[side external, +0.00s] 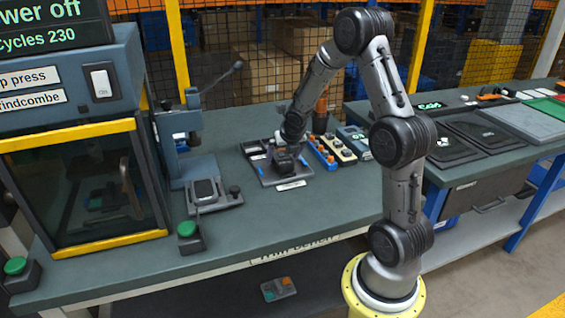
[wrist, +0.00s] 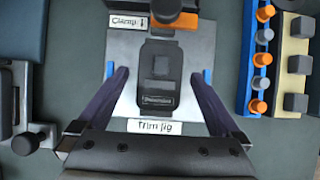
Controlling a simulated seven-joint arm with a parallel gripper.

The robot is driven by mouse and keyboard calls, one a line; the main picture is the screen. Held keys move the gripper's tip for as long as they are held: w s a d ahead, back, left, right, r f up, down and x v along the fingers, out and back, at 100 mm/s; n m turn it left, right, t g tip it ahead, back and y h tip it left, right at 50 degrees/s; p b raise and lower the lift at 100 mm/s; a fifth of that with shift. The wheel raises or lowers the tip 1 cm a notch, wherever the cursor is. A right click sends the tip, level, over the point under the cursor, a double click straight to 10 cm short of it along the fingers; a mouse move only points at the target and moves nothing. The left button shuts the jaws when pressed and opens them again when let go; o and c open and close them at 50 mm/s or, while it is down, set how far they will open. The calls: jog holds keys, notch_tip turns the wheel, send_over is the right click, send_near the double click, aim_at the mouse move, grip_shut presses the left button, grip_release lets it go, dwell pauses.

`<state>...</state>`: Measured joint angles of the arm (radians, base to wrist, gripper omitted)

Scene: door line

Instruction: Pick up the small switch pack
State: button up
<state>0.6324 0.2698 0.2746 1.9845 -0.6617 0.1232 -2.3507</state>
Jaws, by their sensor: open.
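In the side view the jig (side external: 268,180) sits on the bench, and my gripper mostly hides the pack. My gripper (wrist: 158,74) is open over the jig, one finger on each side of the pack, with gaps to both. It also shows in the side view (side external: 285,152). I cannot tell the fingertips' height above the plate.
An orange-and-black clamp (wrist: 178,18) stands at the jig's far edge. A blue rack with orange and grey pegs (wrist: 258,60) and a cream block with dark knobs (wrist: 294,70) lie to the right.

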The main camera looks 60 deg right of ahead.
jog(key=shift+x, duration=0.95)
jog(key=shift+r, duration=0.1)
jog(key=c, duration=1.4)
jog(key=shift+r, duration=0.25)
